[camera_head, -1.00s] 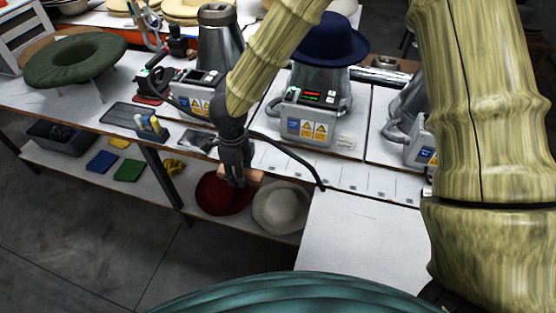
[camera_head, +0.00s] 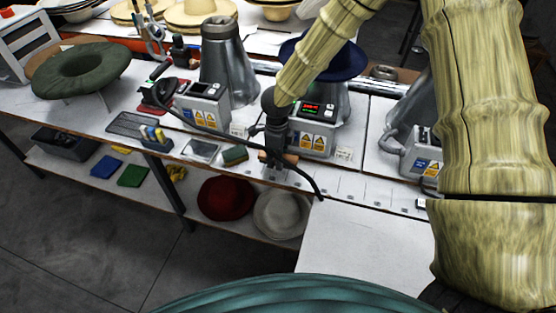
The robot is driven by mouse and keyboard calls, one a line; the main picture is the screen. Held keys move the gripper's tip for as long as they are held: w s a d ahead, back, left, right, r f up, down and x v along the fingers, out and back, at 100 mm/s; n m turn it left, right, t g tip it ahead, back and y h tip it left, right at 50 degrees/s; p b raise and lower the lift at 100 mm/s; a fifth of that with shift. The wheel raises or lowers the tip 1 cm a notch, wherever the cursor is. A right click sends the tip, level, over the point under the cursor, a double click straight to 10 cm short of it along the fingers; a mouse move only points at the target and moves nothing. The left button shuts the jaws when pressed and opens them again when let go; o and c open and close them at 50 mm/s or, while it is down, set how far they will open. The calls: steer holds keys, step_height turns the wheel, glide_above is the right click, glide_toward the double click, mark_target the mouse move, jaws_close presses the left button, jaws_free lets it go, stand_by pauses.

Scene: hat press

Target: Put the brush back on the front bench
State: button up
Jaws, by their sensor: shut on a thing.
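My gripper (camera_head: 274,175) points down at the front edge of the front bench (camera_head: 340,186). It is shut on the brush, whose light wooden body (camera_head: 290,158) shows on both sides of the fingers. The brush looks level and is at or just above the bench top; I cannot tell whether it touches. Its bristles are hidden.
A press with a red display (camera_head: 311,128) and a blue hat (camera_head: 340,62) stands right behind my gripper. A black cable (camera_head: 300,178) crosses the bench edge. Red (camera_head: 226,199) and grey hats (camera_head: 281,214) sit below.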

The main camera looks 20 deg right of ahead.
steer(key=shift+w+d+f, duration=0.15)
steer(key=shift+f+p, duration=0.7)
steer(key=shift+f, duration=0.9)
steer(key=shift+f, duration=0.15)
steer(key=o, duration=1)
step_height(320, 180, up, 12)
steer(key=shift+r+b, duration=0.2)
steer(key=shift+b, duration=0.9)
